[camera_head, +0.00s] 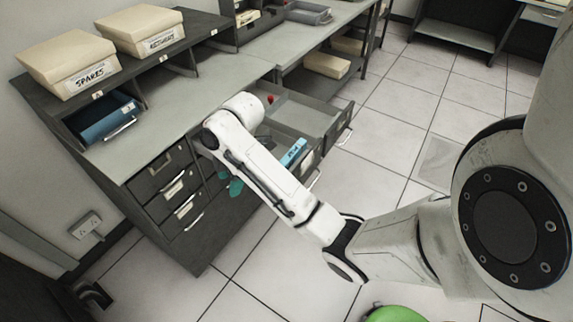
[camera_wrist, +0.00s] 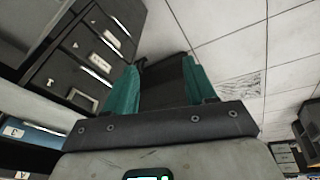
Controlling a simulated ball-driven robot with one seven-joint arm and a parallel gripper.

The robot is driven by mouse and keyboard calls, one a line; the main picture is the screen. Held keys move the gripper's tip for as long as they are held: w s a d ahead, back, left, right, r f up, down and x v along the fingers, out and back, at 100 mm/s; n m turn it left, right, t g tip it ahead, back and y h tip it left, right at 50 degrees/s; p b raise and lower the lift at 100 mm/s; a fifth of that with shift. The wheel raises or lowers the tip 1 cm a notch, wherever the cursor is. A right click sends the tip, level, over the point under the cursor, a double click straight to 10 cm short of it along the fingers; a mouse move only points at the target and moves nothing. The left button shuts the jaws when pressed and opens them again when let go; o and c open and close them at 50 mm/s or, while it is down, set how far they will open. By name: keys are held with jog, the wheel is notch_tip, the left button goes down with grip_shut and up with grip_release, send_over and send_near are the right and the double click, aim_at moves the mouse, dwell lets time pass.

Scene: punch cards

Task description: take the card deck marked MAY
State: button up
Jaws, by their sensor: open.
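A blue card deck (camera_head: 293,152) with dark lettering, too small to read for sure, sits in an open drawer on the right side of the desk in the head view. My gripper (camera_head: 233,184), with teal fingers, is in front of the drawers, left of that deck and apart from it. In the wrist view my gripper (camera_wrist: 158,78) is open, its two teal fingers wide apart. A dark surface shows between them and no card is held. The wrist view does not show the blue deck.
An open, pale drawer (camera_head: 303,118) juts out over the floor. Shut drawers (camera_head: 178,190) are to the left. Boxes marked SPARES (camera_head: 68,62) and another lettered box (camera_head: 140,28) stand on the shelf above a blue tray (camera_head: 105,122). The tiled floor (camera_head: 400,95) is free at right.

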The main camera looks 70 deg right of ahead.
jog(key=s+d+n+g, duration=0.1)
jog(key=s+d, duration=0.2)
jog(key=d, duration=0.3)
jog(key=s+d+r+n+h, duration=0.1)
jog(key=s+d+n, duration=0.1)
jog(key=d, duration=0.4)
jog(key=s+d+r+n+g, duration=0.1)
jog(key=s+d, duration=0.3)
jog(key=d, duration=0.2)
jog(key=shift+s+d+r+g, duration=0.15)
jog(key=shift+d+r+g, duration=0.1)
jog(key=shift+d+g, duration=0.05)
jog(key=b, duration=0.3)
send_over(289, 156)
notch_tip(289, 156, down, 4)
jog(key=shift+a+f, duration=0.1)
jog(key=shift+a, duration=0.05)
jog(key=shift+f+p, duration=0.65)
jog(key=shift+f, duration=2.35)
jog(key=shift+c, duration=0.2)
jog(key=shift+r, duration=0.1)
grip_shut()
